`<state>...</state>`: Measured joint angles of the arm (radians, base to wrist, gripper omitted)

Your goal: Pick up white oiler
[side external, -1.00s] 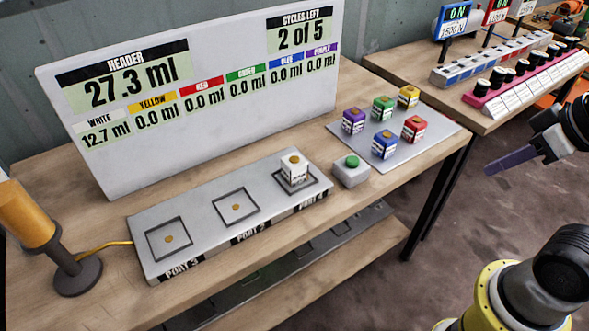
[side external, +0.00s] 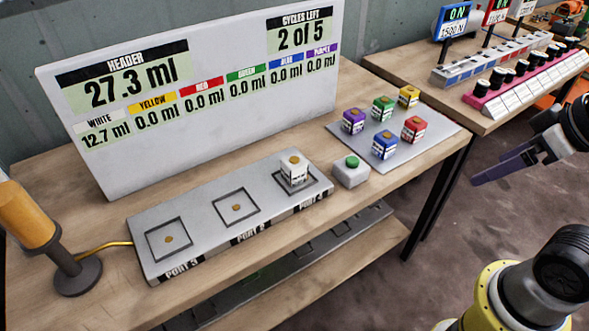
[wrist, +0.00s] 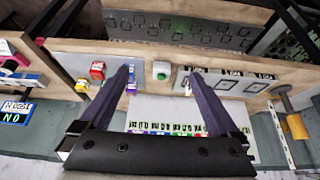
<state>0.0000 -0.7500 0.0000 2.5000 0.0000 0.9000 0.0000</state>
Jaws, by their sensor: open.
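The white oiler (side external: 295,172) is a small white block with an orange-brown top. It sits upright on the right-hand square port of the grey port strip (side external: 200,222). In the wrist view, the white oiler (wrist: 187,86) shows only in part beside the right finger, which seems to cover the rest. My gripper (side external: 484,177) is at the right of the side view, in the air off the table's right end and well apart from the oiler. Its two long purple fingers are spread and empty, as the wrist view shows (wrist: 158,72).
A box with a green button (side external: 351,170) stands right of the oiler. Several coloured blocks sit on a grey plate (side external: 445,122) beyond it. A large display board (side external: 200,140) stands behind the strip. An orange lamp (side external: 28,218) is at the left. The other two ports are empty.

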